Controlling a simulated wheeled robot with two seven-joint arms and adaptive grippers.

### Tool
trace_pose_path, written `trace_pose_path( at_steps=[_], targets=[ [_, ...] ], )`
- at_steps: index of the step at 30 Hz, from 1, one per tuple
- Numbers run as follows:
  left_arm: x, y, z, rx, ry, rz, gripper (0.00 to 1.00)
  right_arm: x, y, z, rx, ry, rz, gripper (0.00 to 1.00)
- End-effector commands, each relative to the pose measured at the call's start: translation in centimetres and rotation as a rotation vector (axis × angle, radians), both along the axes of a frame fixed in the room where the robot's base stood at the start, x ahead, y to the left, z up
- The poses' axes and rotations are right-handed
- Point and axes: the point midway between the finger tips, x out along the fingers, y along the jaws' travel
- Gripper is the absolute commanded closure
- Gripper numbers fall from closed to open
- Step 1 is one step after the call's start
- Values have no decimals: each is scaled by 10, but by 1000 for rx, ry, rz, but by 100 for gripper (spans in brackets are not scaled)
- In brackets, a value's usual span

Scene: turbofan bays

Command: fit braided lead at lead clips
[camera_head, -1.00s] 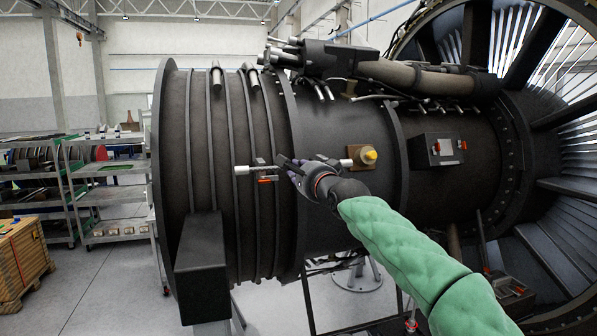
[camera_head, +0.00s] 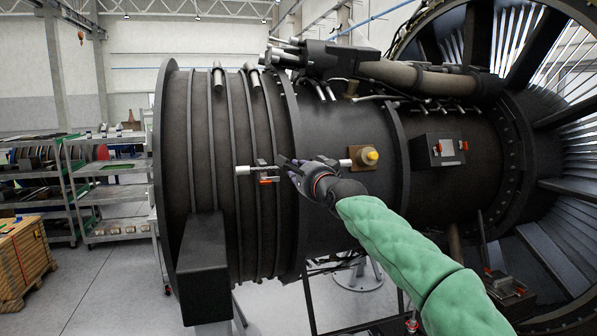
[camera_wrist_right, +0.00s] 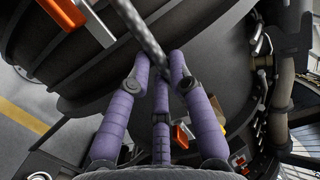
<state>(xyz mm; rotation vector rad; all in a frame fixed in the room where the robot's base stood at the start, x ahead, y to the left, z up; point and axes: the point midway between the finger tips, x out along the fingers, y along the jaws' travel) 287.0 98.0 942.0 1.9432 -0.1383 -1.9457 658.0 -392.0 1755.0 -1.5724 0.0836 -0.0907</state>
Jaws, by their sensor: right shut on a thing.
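The braided lead (camera_wrist_right: 148,36) is a grey woven cord, running from the top of the right wrist view down to my right gripper's fingers. My right gripper (camera_wrist_right: 161,72) has purple padded fingers and is shut on the lead. In the head view my right gripper (camera_head: 290,166) is close to the dark engine casing. Just left of its fingertips is a lead clip (camera_head: 264,172) with a red-orange lever and a silver bar. An orange lever with a silver piece (camera_wrist_right: 64,12) shows at the wrist view's top left. My left gripper is not in view.
A yellow knob on a brown plate (camera_head: 369,156) sits right of my gripper. A dark box with red latches (camera_head: 440,150) is farther right. Raised ribs ring the casing (camera_head: 340,125). Shelves (camera_head: 110,185) and a wooden crate (camera_head: 22,255) stand at the left.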

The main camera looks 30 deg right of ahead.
Motion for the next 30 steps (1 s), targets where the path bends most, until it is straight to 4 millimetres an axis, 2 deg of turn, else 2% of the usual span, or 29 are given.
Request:
trace_pose_path(
  at_steps=[30],
  targets=[
    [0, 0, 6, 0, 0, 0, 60, 12, -3, 1, 2, -2, -1, 100]
  ],
)
